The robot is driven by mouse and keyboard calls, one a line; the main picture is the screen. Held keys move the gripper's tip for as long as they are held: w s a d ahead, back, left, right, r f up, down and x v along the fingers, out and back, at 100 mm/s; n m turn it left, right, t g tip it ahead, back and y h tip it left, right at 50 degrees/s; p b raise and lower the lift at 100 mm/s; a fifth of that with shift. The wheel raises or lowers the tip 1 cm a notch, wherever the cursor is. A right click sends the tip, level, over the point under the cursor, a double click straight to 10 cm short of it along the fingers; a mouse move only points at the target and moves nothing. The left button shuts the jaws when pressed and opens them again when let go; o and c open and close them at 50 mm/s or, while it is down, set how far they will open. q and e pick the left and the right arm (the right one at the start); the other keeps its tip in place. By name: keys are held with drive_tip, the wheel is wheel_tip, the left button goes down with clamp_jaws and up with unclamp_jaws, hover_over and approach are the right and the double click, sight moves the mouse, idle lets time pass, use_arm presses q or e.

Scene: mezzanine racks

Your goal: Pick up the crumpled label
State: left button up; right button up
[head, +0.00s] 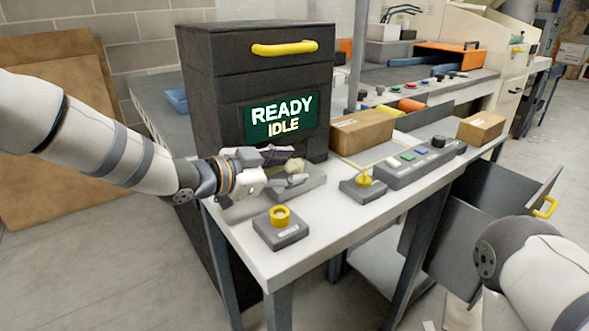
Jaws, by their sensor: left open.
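A small pale, crumpled piece, which looks like the crumpled label (294,166), is at the fingers of my left gripper (287,174). It is above a low grey block or tray (312,186) on the white table, in front of the black machine. My left gripper reaches in from the left, low over the tabletop, with its fingers apart around or beside the pale piece. I cannot tell whether they touch it. The fingers partly hide the tray. Part of my right arm shows at the lower right; its gripper is out of view.
The black machine (215,95) with a "READY IDLE" screen (281,121) stands close behind. A yellow-button box (281,230), a yellow-knob box (363,188), a button panel (415,162) and cardboard boxes (362,131) occupy the table. An open drawer (490,205) juts out right.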

use_arm(q)
drive_tip(key=c, duration=0.6)
drive_tip(key=shift+o, duration=0.2)
drive_tip(key=shift+r, duration=0.2)
